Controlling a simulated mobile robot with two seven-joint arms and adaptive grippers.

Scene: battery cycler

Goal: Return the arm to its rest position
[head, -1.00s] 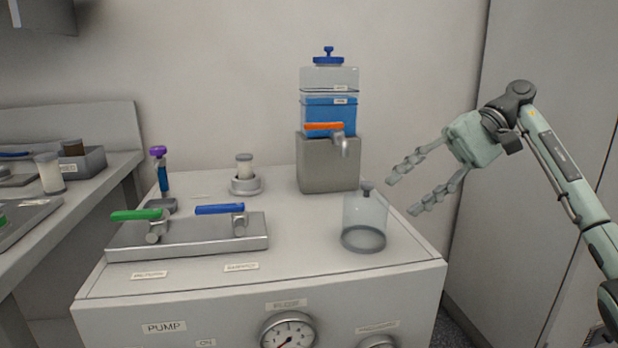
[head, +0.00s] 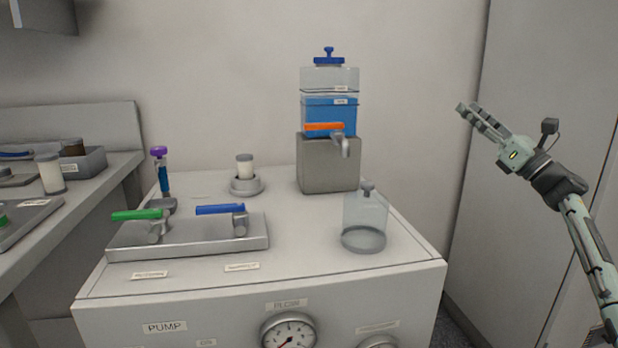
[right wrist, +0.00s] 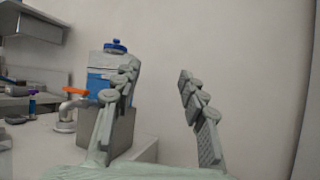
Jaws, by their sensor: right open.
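My right gripper (head: 472,112) is raised in the air to the right of the bench, in front of the wall. Its arm comes in from the right edge. My left gripper is not in view.
A grey cabinet (head: 560,70) stands at the right. The air between tank and gripper is clear.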

